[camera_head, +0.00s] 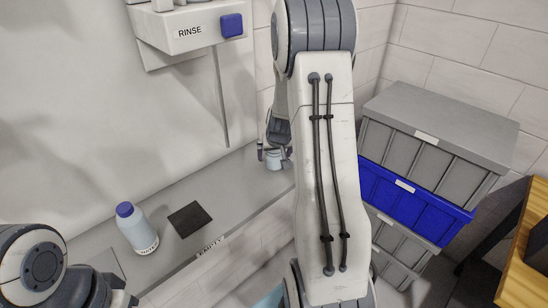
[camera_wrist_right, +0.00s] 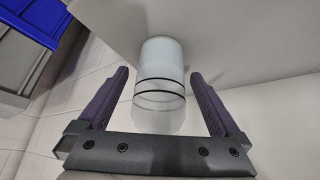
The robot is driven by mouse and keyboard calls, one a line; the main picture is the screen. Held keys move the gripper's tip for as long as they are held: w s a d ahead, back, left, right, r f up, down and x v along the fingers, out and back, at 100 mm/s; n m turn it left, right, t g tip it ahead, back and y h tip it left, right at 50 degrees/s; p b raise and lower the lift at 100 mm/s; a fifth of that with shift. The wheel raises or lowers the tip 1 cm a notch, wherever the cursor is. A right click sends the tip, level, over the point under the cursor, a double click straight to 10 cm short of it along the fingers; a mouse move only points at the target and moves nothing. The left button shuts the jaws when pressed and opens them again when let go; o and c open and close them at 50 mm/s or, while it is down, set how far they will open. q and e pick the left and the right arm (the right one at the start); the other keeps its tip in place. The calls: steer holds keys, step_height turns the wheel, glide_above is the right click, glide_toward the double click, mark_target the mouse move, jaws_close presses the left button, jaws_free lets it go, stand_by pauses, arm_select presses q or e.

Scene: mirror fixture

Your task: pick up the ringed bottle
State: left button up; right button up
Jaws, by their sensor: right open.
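The ringed bottle (camera_wrist_right: 160,62) is pale with two dark bands, and shows between the fingers of my right gripper (camera_wrist_right: 160,74) in the right wrist view. The fingers are apart, one on each side, with gaps visible between them and the bottle. In the head view my right gripper (camera_head: 273,152) is at the far end of the shelf, and the bottle (camera_head: 276,160) is partly hidden by it. At the lower left my left arm shows; dark parts at its end (camera_head: 118,285) are cut off by the frame, so its jaws cannot be read.
A white bottle with a blue cap (camera_head: 137,228) stands on the grey shelf (camera_head: 235,190) beside a dark square pad (camera_head: 189,219). A RINSE unit (camera_head: 185,35) hangs on the wall above. Stacked grey and blue crates (camera_head: 415,200) and a wooden-topped table (camera_head: 525,250) are at right.

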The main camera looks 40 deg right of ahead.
steer(key=shift+w+d+f, duration=0.1)
steer(key=shift+w+f, duration=0.1)
steer(key=shift+f, duration=0.2)
steer(key=shift+c, duration=0.3)
steer(key=c, duration=1.5)
steer(key=shift+o, duration=0.2)
steer(key=shift+r, duration=0.1)
